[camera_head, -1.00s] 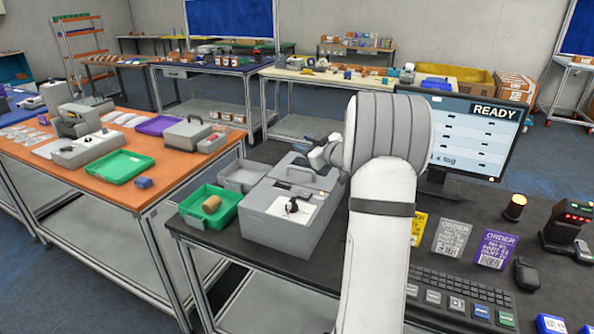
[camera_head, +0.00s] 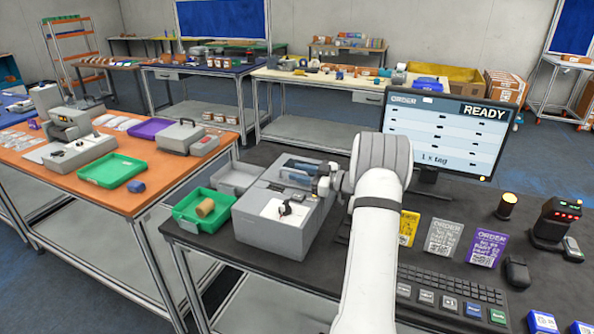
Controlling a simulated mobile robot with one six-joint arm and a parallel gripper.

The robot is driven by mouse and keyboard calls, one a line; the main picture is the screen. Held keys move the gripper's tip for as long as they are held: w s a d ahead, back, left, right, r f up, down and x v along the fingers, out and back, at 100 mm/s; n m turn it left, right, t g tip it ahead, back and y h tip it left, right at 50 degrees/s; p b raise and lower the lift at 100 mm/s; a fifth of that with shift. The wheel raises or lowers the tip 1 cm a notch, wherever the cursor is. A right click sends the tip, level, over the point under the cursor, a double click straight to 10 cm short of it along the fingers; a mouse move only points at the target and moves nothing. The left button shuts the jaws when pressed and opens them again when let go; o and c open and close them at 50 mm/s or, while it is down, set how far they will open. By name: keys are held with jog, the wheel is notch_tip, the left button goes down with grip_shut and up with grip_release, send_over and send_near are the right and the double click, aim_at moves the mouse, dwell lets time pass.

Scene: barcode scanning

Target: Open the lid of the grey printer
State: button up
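The grey printer (camera_head: 277,234) stands on the dark table, to the left of my arm. Its front top has a white panel with a small black part. A lid with a handle covers its rear top, which my gripper now partly hides. My gripper (camera_head: 298,171) points left over that rear section, close to the lid handle. The fingers look dark and small, and I cannot tell whether they touch the handle or how far apart they are. The lid looks down.
A green bin (camera_head: 196,221) with a brown roll (camera_head: 205,207) and a grey tray (camera_head: 236,176) sit left of the printer. A monitor (camera_head: 447,130) reads READY. Order cards, a keyboard (camera_head: 452,289) and a scanner (camera_head: 553,222) lie to the right.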

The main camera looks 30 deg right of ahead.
jog(key=shift+w+a, duration=0.4)
jog(key=shift+w, duration=0.1)
grip_shut()
jog(key=shift+r, duration=0.1)
